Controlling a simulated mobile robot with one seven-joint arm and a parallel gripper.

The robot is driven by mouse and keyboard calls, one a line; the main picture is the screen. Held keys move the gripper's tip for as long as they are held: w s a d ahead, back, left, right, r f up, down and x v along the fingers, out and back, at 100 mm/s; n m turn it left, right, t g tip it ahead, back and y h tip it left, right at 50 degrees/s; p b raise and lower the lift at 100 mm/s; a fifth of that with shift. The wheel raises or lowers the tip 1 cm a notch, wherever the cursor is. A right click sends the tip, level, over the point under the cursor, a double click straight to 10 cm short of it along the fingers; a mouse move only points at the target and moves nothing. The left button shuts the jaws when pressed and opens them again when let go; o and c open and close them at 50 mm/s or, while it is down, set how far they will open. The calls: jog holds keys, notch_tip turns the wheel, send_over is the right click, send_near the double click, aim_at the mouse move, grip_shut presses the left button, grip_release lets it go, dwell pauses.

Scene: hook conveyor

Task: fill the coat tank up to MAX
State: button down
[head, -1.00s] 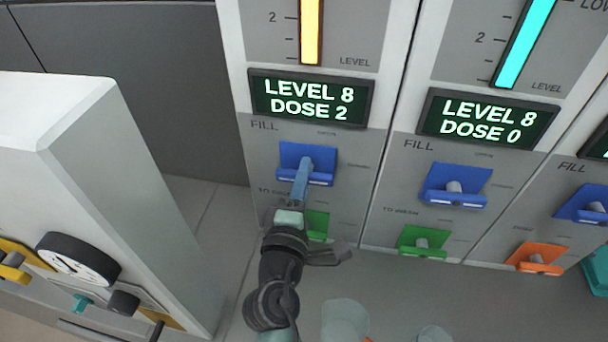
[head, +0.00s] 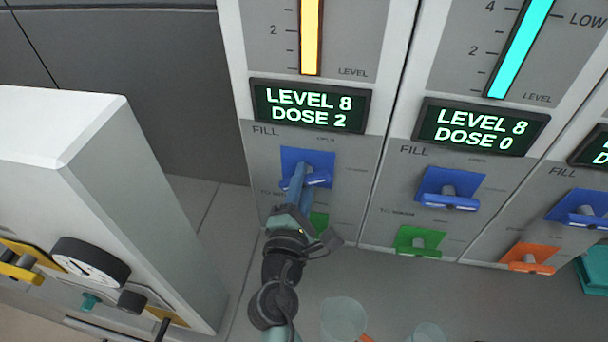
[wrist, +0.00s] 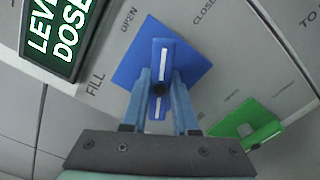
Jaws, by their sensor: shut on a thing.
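My gripper (head: 304,182) is shut on the blue FILL handle (head: 318,178) of the left panel, below a display (head: 308,105) reading LEVEL 8, DOSE 2. A yellow level bar (head: 311,40) stands above that display; its top is out of view. In the wrist view my fingers (wrist: 161,88) lie on either side of the blue handle (wrist: 160,55), which has a white line along it. The words OPEN and CLOSE show beside its blue plate. The tank's name and the MAX mark are not in view, so I cannot tell which panel is the coat tank's.
A green handle (head: 319,220) sits just below the held one. The middle panel has a cyan bar (head: 520,45), a display (head: 481,127) reading LEVEL 8, DOSE 0, and its own blue handle (head: 448,200). A white cabinet (head: 90,190) with a dial stands close on the left.

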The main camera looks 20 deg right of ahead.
jog(key=shift+n, duration=0.5)
jog(key=c, duration=0.7)
grip_release()
jog(key=shift+b+v, duration=1.45)
jog(key=shift+v, duration=5.05)
